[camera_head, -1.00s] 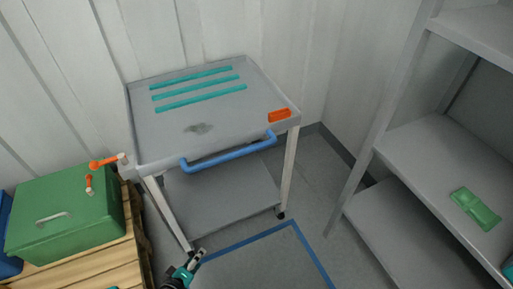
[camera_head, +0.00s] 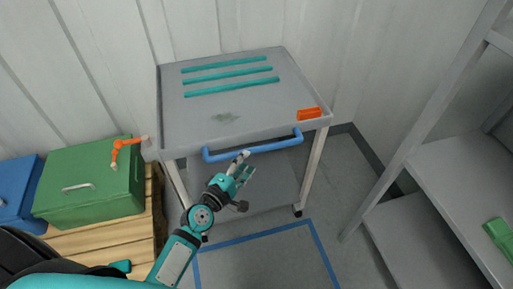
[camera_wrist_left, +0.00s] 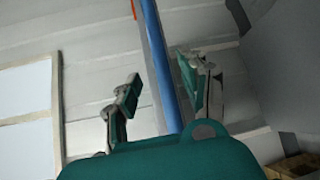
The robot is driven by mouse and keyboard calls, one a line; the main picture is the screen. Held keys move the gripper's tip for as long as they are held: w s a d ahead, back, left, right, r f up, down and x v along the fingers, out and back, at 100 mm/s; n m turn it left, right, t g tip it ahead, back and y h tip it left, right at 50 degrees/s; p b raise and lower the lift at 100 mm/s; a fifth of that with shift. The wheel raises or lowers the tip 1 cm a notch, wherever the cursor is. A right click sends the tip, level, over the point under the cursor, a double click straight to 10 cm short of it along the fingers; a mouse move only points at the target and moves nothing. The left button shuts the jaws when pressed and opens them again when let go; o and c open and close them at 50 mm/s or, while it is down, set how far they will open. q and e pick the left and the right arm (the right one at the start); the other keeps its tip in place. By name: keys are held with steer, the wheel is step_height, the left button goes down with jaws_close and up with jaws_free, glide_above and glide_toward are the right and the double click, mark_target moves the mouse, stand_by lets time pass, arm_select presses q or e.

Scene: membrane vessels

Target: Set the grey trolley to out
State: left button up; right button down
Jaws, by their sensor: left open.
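The grey trolley (camera_head: 180,127) stands against the wall in the head view, with a blue bar handle (camera_head: 255,147) along its front edge. Teal strips and an orange block lie on its top. My left gripper (camera_head: 246,165) is open just in front of and below the handle, near its middle. In the left wrist view the blue handle (camera_wrist_left: 160,65) runs between the two open fingers (camera_wrist_left: 160,88); I cannot tell whether they touch it. A blue outline (camera_head: 312,240) is marked on the floor in front of the trolley. My right gripper is not in view.
A green case (camera_head: 95,190) and a blue case (camera_head: 18,195) sit on a wooden pallet (camera_head: 125,235) at the left. A grey shelf unit (camera_head: 425,225) with a green item stands at the right. The floor inside the blue outline is clear.

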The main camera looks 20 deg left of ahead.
mark_target(253, 153)
arm_select(q)
steer(key=x, duration=0.7)
steer(key=shift+w, duration=0.15)
jaws_close()
